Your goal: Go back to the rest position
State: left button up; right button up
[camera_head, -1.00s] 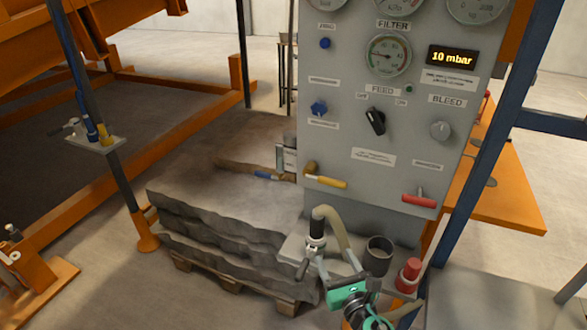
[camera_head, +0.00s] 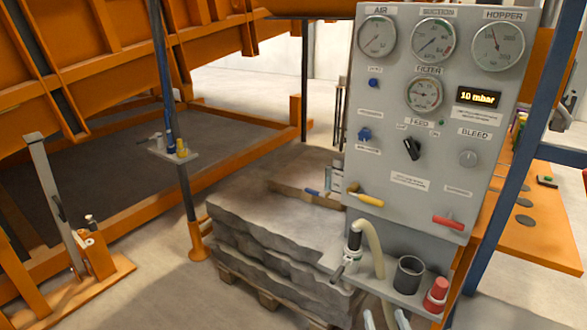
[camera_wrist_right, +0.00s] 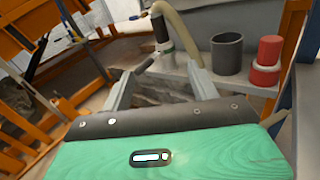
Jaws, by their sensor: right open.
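My right gripper (camera_head: 386,319) shows only as two pale fingertips at the bottom edge of the head view. In the right wrist view its two fingers (camera_wrist_right: 168,62) stand apart with nothing held between them. A hose with a dark nozzle (camera_head: 354,238) stands on the small grey shelf (camera_head: 388,284) beyond the fingers. It also shows in the right wrist view (camera_wrist_right: 160,32), behind the gap between the fingers. My left gripper is in neither view.
A grey control panel (camera_head: 410,170) with gauges and levers rises above the shelf. A dark cup (camera_head: 408,275) and a red cylinder (camera_head: 436,295) stand on the shelf. Grey stacked slabs (camera_head: 270,235) lie on a pallet to the left. A blue post (camera_head: 520,150) stands at right.

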jog(key=s+d+f+m+g+h, duration=0.45)
jog(key=s+m+g, duration=0.2)
jog(key=m, duration=1.15)
jog(key=s+a+f+m+g+y, duration=0.15)
jog(key=s+m+g, duration=0.25)
jog(key=s+m, duration=0.45)
jog(key=s+a+f+m+g+y, duration=0.1)
jog(key=s+f+m+g+y, duration=0.25)
jog(key=s+m, duration=0.45)
notch_tip(320, 180, down, 32)
jog(key=s+n+g, duration=0.2)
jog(key=s+d+f, duration=0.1)
jog(key=s+f, duration=0.8)
jog(key=s+d+f+h, duration=0.1)
jog(key=s+d+f, duration=0.1)
jog(key=s+f, duration=0.7)
jog(key=shift+s+d+f+g, duration=0.15)
jog(key=shift+s+d+g, duration=0.1)
jog(key=shift+g, duration=0.15)
jog(key=shift+w, duration=0.1)
